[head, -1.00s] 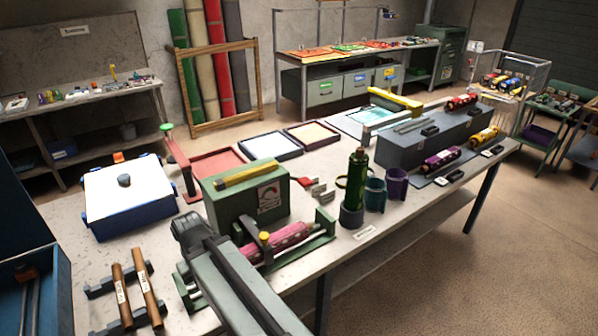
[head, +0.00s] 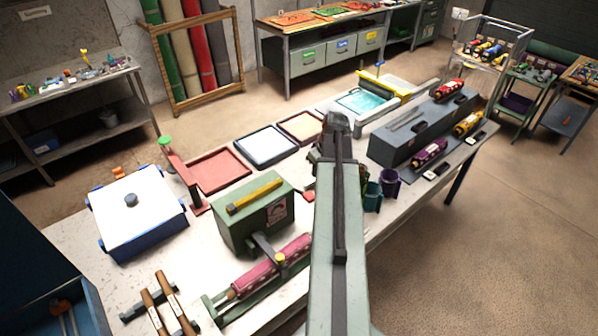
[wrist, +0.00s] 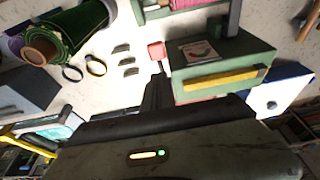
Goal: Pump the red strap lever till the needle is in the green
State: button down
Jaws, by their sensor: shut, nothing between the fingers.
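A green box (head: 250,215) with a yellow bar on top stands on the bench; its front bears a panel with a red arc (head: 278,210). No needle reading can be made out. A small red paddle (wrist: 156,50) shows beside the box in the wrist view; I cannot tell if it is the strap lever. A pink roll (head: 275,266) lies in a green cradle in front of the box. My gripper (head: 337,122) is shut and empty, held above the bench right of the box. It shows dark in the wrist view (wrist: 157,78), apart from the paddle.
A red post with a green knob (head: 165,142) stands by the red tray (head: 220,171). A blue-and-white bin (head: 140,215) is at left. A grey block (head: 420,130) and cups (head: 388,182) are at right. My arm hides part of the bench.

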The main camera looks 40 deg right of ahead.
jog(key=shift+s+d, duration=0.1)
jog(key=shift+d, duration=0.2)
jog(key=b, duration=1.4)
send_near(309, 195)
jog(key=x, duration=0.6)
jog(key=shift+a+f, duration=0.2)
jog(key=shift+f, duration=0.15)
jog(key=shift+r, duration=0.1)
jog(key=shift+d, duration=0.1)
